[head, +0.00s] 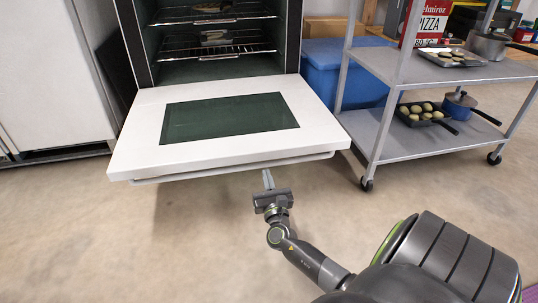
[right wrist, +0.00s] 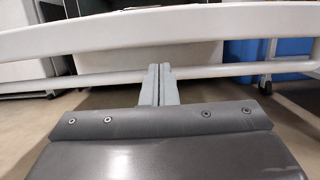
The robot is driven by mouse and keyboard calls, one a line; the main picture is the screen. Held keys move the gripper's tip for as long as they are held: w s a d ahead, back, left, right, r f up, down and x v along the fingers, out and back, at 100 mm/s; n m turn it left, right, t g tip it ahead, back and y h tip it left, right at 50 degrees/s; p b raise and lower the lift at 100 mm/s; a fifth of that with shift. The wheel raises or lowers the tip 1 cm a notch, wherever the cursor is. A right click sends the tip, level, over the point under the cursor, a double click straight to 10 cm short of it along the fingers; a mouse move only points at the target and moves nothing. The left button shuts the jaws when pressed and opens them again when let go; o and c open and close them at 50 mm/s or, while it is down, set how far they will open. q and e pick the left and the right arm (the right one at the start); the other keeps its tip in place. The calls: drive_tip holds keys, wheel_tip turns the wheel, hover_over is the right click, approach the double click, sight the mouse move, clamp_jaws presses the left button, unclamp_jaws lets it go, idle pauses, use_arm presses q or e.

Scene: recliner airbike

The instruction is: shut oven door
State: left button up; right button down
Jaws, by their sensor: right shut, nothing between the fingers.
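The oven door (head: 290,96) is white with a dark green glass pane (head: 230,117) and hangs fully open, lying about level in front of the oven cavity (head: 215,35). Its handle bar (head: 230,167) runs along the front edge, slightly below it. My right gripper (head: 268,176) is shut and empty, just in front of the handle, right of the door's middle. In the right wrist view the shut fingers (right wrist: 159,70) reach up to the handle bar (right wrist: 220,71) under the white door edge (right wrist: 100,35); I cannot tell whether they touch it. My left gripper is not in view.
A grey wheeled cart (head: 375,122) stands right of the oven, with trays of food, a blue pot (head: 460,102) and a steel pot. A blue bin (head: 335,75) is behind it. A white cabinet (head: 50,75) stands left. The floor before the door is clear.

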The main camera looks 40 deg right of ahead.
sight(264, 165)
drive_tip(key=b+x, duration=0.1)
drive_tip(key=x, duration=0.3)
drive_tip(key=shift+w+d, duration=0.2)
drive_tip(key=shift+w, duration=0.05)
drive_tip(key=shift+r, duration=0.1)
